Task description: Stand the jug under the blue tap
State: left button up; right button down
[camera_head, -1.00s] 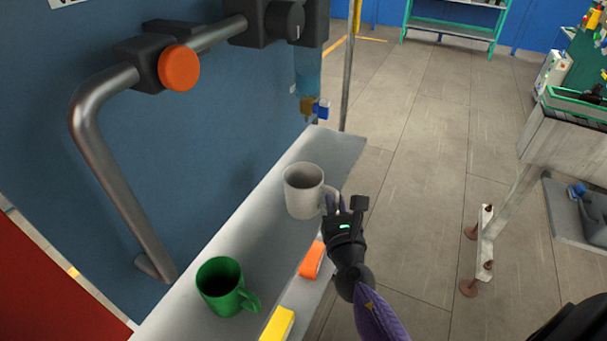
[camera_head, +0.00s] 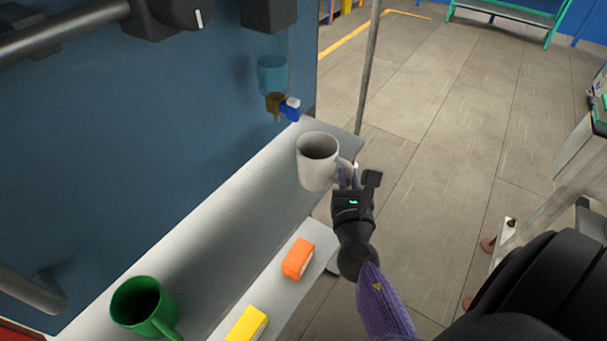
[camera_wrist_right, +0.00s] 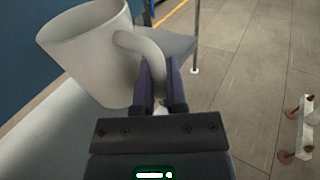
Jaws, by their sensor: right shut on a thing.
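The pale grey jug (camera_head: 313,172) is at the far end of the long shelf, roughly upright, below and right of the tap in the head view. My right gripper (camera_head: 349,176) is shut on its handle. The right wrist view shows the jug (camera_wrist_right: 88,60) with both fingers (camera_wrist_right: 160,88) around the handle. I cannot tell whether its base touches the shelf. The blue tap (camera_head: 291,110) has a brass-coloured spout (camera_head: 275,105) under a teal container (camera_head: 272,74) on the blue wall. The jug's mouth is not directly under the spout. My left gripper is not in view.
A green mug (camera_head: 140,308) stands on the near part of the long shelf (camera_head: 215,235). An orange block (camera_head: 297,259) and a yellow block (camera_head: 247,325) lie on a narrow ledge beside it. A thin metal post (camera_head: 370,65) rises beyond the shelf's far end.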

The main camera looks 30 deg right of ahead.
aim_at(310, 153)
jog(key=w+a, duration=0.1)
jog(key=w, duration=0.1)
jog(key=w+a, duration=0.1)
jog(key=w, duration=0.2)
jog(key=w+a+b, duration=0.1)
jog(key=w, duration=0.2)
jog(key=shift+a+f, duration=0.15)
notch_tip(310, 153, down, 3)
jog(key=shift+w+r+b, duration=0.1)
jog(key=shift+r+b, duration=0.1)
jog(key=shift+b, duration=0.9)
notch_tip(310, 153, down, 4)
jog(key=b, duration=0.3)
jog(key=shift+f, duration=0.2)
jog(key=shift+w+a+f+b, duration=0.1)
jog(key=shift+w+f+b, duration=0.05)
jog(key=shift+b, duration=0.15)
jog(key=shift+r, duration=0.2)
jog(key=c, duration=1.1)
grip_release()
jog(key=shift+f, duration=0.15)
jog(key=o, duration=0.4)
jog(key=shift+o, duration=0.2)
